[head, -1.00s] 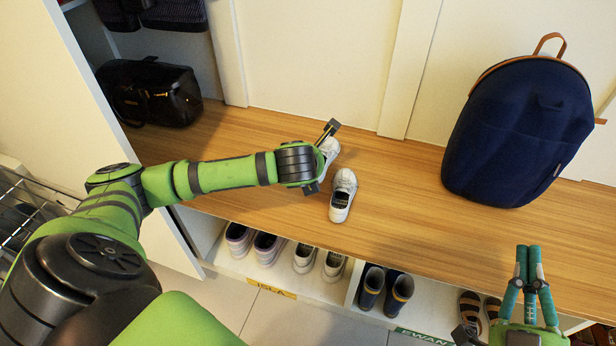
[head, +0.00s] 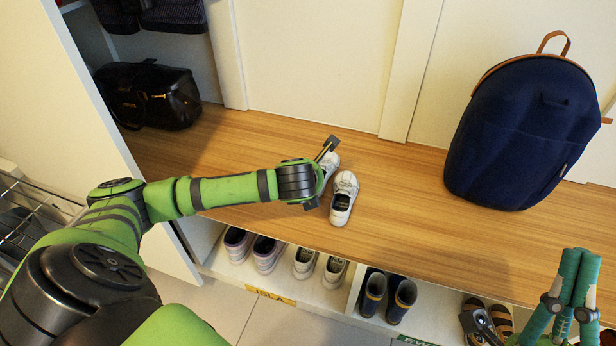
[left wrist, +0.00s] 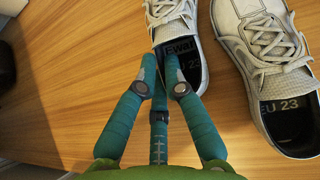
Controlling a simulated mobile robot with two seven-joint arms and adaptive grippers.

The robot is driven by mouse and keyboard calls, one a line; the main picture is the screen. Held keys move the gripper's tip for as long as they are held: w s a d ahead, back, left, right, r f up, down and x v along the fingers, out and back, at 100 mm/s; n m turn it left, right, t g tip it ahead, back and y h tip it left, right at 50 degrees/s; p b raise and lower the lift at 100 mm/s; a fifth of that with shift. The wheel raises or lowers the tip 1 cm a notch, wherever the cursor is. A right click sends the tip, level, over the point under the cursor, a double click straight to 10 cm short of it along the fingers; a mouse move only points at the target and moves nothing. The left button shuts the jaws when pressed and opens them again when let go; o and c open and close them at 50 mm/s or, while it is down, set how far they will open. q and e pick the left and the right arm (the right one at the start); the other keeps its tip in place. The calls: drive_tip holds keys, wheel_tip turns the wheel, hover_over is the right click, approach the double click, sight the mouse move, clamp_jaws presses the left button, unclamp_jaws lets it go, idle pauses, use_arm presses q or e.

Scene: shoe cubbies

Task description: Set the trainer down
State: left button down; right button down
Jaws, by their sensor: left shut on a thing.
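A white trainer (left wrist: 174,17) is in my left gripper (left wrist: 170,62), which is shut on its heel end. In the head view this trainer (head: 330,163) is partly hidden behind my left gripper (head: 320,172). It is at or very near the wooden bench top (head: 420,205); I cannot tell whether its sole touches. The matching trainer (head: 344,197) stands upright on the bench just to its right, and also shows in the left wrist view (left wrist: 262,45). "EU 23" is printed inside both. My right gripper (head: 578,255) is shut and empty at the lower right.
A navy backpack (head: 520,135) stands on the bench at right, and a black bag (head: 150,95) at far left. Cubbies below hold purple-white shoes (head: 265,252), white shoes (head: 334,270), dark boots (head: 402,298) and sandals (head: 500,320). The bench between trainers and backpack is clear.

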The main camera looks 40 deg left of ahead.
use_arm(q)
drive_tip(key=c, duration=1.7)
unclamp_jaws()
drive_tip(key=shift+f, duration=0.15)
drive_tip(key=o, duration=0.4)
drive_tip(key=shift+c, duration=0.2)
